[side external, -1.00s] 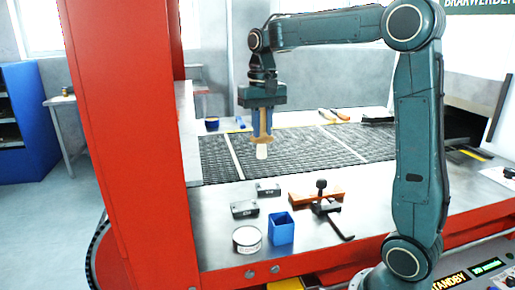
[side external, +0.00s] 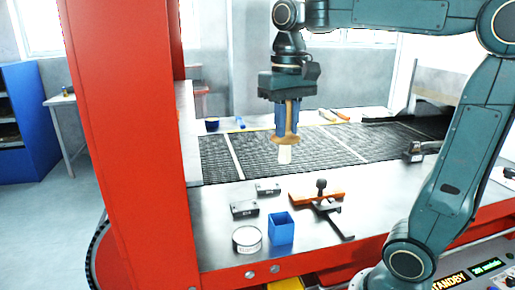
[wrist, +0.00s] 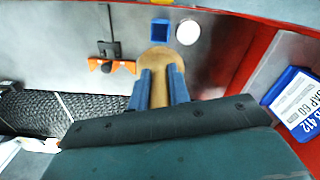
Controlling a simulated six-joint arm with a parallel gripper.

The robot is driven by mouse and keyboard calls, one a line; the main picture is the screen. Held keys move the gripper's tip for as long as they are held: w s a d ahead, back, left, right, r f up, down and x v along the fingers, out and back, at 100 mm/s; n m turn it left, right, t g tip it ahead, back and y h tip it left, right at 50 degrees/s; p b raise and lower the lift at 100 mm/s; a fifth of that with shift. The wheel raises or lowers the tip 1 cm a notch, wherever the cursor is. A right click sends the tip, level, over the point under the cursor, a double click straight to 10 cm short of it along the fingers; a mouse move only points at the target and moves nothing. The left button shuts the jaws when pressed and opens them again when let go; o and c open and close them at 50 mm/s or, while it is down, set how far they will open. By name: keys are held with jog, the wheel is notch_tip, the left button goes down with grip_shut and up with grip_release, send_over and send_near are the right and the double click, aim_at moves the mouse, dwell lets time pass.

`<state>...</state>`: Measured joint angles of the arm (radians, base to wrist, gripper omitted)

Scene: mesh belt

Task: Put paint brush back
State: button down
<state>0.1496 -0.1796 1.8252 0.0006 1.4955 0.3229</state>
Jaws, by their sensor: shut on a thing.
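My gripper (side external: 286,118) is shut on the paint brush (side external: 285,139), which has a tan wooden handle and pale bristles. The brush hangs upright, bristles down, in the air above the mesh belt's near side. In the wrist view the brush (wrist: 158,62) sits between the blue fingers (wrist: 159,88), its bristles hidden behind the wide wooden part. A small blue open-topped square cup (side external: 281,229) stands on the metal table near its front edge, nearer the camera and lower than the brush. It also shows in the wrist view (wrist: 160,32), just beyond the brush.
A round white tin (side external: 247,240) stands left of the cup. Two dark blocks (side external: 244,209) lie behind it. An orange bar with a black clamp (side external: 318,196) lies right of the cup. The mesh belt (side external: 270,157) runs behind; a red post (side external: 130,140) stands left.

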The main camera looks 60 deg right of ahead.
aim_at(286, 150)
notch_tip(286, 150, down, 20)
jog(key=shift+r, duration=0.1)
dwell(1.0)
jog(key=shift+f, duration=0.3)
jog(key=c, duration=1.3)
grip_release()
jog(key=shift+r, duration=0.1)
notch_tip(286, 150, up, 12)
jog(key=shift+r, duration=0.25)
jog(key=shift+s, duration=0.1)
